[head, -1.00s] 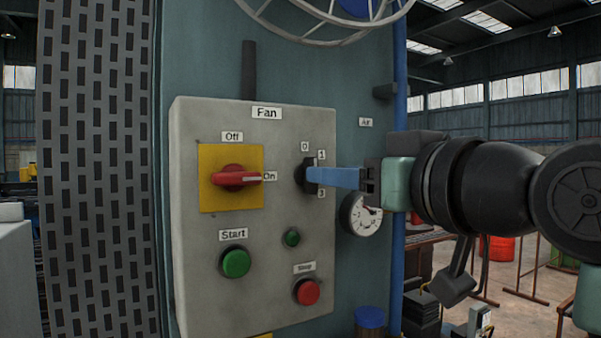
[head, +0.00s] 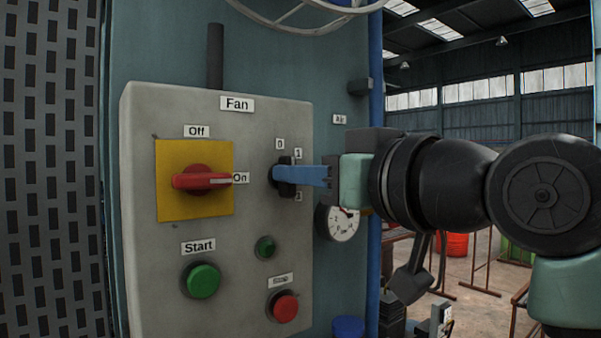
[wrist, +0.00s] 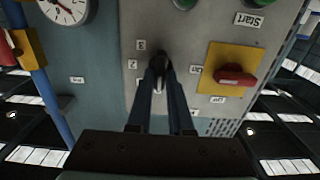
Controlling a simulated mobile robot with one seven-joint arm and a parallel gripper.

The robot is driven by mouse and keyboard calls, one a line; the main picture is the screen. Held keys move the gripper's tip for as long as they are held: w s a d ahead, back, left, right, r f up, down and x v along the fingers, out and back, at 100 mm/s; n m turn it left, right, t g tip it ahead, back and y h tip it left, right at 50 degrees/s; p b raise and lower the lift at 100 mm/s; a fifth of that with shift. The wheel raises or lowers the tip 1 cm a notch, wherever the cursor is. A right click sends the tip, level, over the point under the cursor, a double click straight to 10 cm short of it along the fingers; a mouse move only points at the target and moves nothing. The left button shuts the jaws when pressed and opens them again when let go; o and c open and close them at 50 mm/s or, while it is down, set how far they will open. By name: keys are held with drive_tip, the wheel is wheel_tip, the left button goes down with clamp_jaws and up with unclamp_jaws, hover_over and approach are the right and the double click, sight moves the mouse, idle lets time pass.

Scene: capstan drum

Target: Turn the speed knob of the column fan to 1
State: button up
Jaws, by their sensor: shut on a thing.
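The speed knob (head: 284,176) is a black knob at the upper right of the grey fan panel (head: 215,125). Labels 0, 1 and 3 show around it in the head view; my fingers cover the space between 1 and 3. My gripper (head: 290,174) has its blue fingers shut on the knob from the right. In the wrist view the knob (wrist: 160,60) sits between the two fingertips, seen upside down. The knob's exact pointing is hidden by the fingers.
Left of the knob is a red switch (head: 202,180) on a yellow plate, its handle toward On. Below are a green Start button (head: 203,281), a small green lamp (head: 265,248) and a red button (head: 285,307). A gauge (head: 338,222) is close beneath my gripper.

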clamp_jaws()
drive_tip(key=shift+m, duration=0.3)
drive_tip(key=m+p, duration=0.1)
drive_tip(key=m, duration=0.7)
drive_tip(key=shift+w+d, duration=0.1)
drive_tip(key=shift+d, duration=0.05)
idle(0.3)
drive_tip(key=o, duration=0.7)
unclamp_jaws()
drive_tip(key=shift+c, duration=0.2)
drive_tip(key=shift+d+f, duration=0.1)
